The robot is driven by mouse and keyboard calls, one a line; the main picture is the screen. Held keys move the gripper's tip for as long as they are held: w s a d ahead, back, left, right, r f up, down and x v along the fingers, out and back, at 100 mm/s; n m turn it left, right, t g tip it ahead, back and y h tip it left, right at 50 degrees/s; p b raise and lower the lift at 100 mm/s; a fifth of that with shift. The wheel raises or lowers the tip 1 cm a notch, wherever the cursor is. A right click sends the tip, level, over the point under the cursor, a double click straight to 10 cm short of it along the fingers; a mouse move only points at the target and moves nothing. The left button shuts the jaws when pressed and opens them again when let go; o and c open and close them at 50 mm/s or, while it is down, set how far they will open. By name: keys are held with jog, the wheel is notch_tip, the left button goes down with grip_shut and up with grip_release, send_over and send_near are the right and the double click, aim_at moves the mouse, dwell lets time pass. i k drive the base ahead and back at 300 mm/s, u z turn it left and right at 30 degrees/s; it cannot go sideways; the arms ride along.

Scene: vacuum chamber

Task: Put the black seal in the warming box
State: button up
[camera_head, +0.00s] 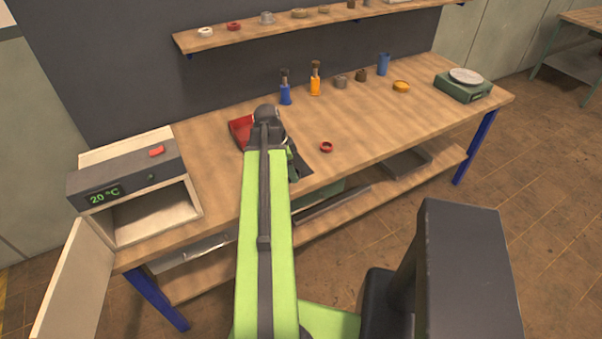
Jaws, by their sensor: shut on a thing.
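The warming box (128,178) stands at the left end of the workbench. Its front door (75,285) hangs open, its inside looks empty, and its display reads 20 °C. My gripper (283,141) is over the bench to the right of the box, mostly hidden behind my green arm. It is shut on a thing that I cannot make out. I cannot see the black seal anywhere in this view. A red ring (327,147) lies on the bench just right of my gripper.
Blue and orange bottles (315,80), small jars, a blue cup (383,64) and a green scale (463,86) stand at the back and right. A wall shelf (320,24) holds small parts.

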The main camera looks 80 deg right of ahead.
aim_at(164, 212)
jog(key=k, duration=1)
jog(key=z, duration=0.35)
jog(key=i, duration=1.65)
jog(key=z, duration=0.05)
